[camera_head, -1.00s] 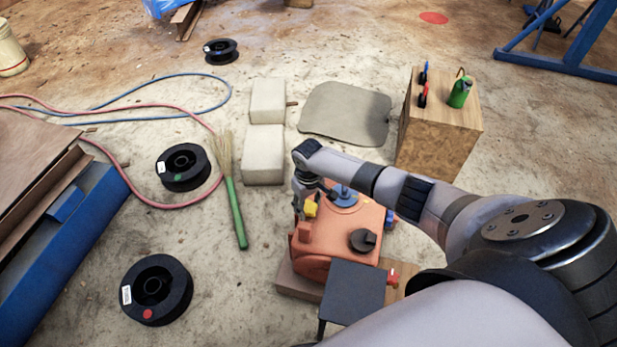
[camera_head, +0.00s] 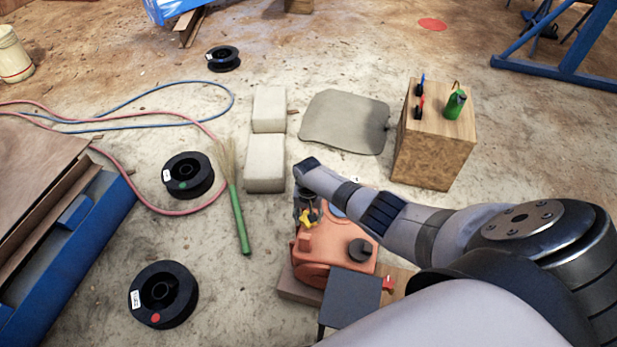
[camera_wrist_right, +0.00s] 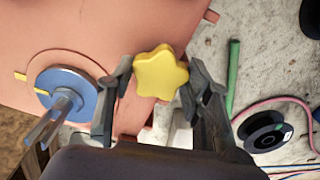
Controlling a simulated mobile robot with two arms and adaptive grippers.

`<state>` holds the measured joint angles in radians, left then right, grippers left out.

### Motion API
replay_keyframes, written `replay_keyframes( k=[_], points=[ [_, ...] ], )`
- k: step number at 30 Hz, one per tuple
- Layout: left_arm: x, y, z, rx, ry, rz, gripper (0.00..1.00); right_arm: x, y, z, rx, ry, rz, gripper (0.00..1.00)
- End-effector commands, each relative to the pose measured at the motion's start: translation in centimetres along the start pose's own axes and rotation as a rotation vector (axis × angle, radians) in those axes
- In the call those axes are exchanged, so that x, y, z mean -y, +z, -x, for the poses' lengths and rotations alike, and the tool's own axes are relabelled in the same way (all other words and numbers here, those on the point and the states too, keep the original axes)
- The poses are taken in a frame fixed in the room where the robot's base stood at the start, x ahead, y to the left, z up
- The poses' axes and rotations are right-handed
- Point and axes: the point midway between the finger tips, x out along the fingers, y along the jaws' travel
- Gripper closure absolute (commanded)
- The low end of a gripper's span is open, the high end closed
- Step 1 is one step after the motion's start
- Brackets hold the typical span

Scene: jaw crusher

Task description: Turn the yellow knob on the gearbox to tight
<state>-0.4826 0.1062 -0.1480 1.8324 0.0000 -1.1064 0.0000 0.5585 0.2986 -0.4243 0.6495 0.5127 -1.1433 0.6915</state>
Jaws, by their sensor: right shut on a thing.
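The orange gearbox (camera_head: 335,246) stands on a low wooden base in the lower middle of the head view. The yellow knob (camera_head: 307,217) sits at its upper left. In the right wrist view the yellow knob (camera_wrist_right: 161,73) is star-shaped and lies between the fingers. My right gripper (camera_wrist_right: 163,84) is shut on it, one finger at each side. In the head view my right gripper (camera_head: 306,208) is small and partly hidden by its own wrist. A blue disc with a metal shaft (camera_wrist_right: 66,95) is left of the knob in the right wrist view. My left gripper is not in view.
A dark stool (camera_head: 350,297) stands in front of the gearbox. A wooden box (camera_head: 434,150) with a green bottle (camera_head: 455,104) is at right. A green-handled broom (camera_head: 240,218), pale blocks (camera_head: 264,163) and black spools (camera_head: 163,294) lie left on the floor.

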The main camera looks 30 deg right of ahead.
Motion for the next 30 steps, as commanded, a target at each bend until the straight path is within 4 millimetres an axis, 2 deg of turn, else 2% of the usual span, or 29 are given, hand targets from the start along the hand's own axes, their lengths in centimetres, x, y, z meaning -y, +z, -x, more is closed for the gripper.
replay_keyframes(
  k=[6, 12, 21, 30],
  points=[
    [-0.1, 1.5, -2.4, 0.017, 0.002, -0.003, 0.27, 0.2, 0.0, 0.2, 0.000, -0.003, -0.176, 0.82],
    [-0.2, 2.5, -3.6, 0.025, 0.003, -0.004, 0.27, 0.1, -0.1, 0.1, -0.001, -0.001, -0.290, 0.82],
    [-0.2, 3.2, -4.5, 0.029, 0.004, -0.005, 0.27, 0.1, -0.2, 0.1, -0.003, -0.001, -0.376, 0.82],
    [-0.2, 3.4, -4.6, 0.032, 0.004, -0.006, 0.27, 0.1, -0.2, 0.1, -0.004, -0.001, -0.387, 0.82]
  ],
)
